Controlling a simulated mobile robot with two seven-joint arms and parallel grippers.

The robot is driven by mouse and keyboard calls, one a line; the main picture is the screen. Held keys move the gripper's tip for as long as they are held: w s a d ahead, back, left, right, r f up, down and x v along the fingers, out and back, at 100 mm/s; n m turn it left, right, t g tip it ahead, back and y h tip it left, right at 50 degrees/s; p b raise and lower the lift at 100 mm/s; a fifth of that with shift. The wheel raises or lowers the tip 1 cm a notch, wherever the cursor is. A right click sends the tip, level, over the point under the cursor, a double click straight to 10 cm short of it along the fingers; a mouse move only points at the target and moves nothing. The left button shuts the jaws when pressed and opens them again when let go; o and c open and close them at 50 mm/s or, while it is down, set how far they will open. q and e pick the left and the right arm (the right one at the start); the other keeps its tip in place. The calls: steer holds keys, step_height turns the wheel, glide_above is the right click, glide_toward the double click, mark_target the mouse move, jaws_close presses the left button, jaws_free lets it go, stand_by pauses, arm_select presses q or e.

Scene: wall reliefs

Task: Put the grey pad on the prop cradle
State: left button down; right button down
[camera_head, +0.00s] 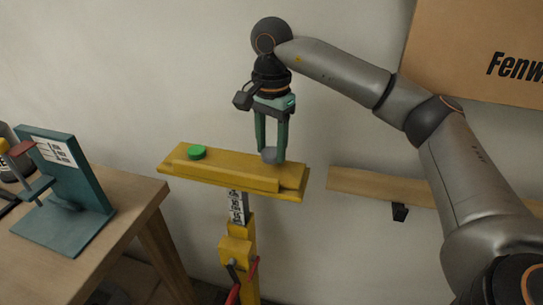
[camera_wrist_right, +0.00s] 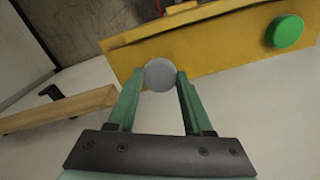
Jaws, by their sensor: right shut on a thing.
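The yellow prop cradle (camera_head: 222,172) is a long flat bar on top of a yellow post in the head view. Its yellow top also shows in the right wrist view (camera_wrist_right: 205,50). The round grey pad (camera_head: 270,154) is between the fingertips of my right gripper (camera_head: 271,152), at the right part of the cradle. The pad (camera_wrist_right: 160,75) also shows between the green fingers in the right wrist view. My right gripper is shut on it, pointing down. I cannot tell whether the pad touches the cradle. My left gripper is not in view.
A green pad (camera_head: 196,152) lies on the cradle's left part. A wooden table (camera_head: 125,215) at the left bears a teal stand (camera_head: 70,185). A wooden wall shelf (camera_head: 375,188) is right of the cradle, below a brown board (camera_head: 480,50).

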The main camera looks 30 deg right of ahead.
mark_target(271, 153)
steer(key=shift+f, duration=1.35)
steer(key=shift+f, duration=0.2)
steer(key=shift+c, duration=1.5)
jaws_free()
steer(key=shift+r, duration=0.15)
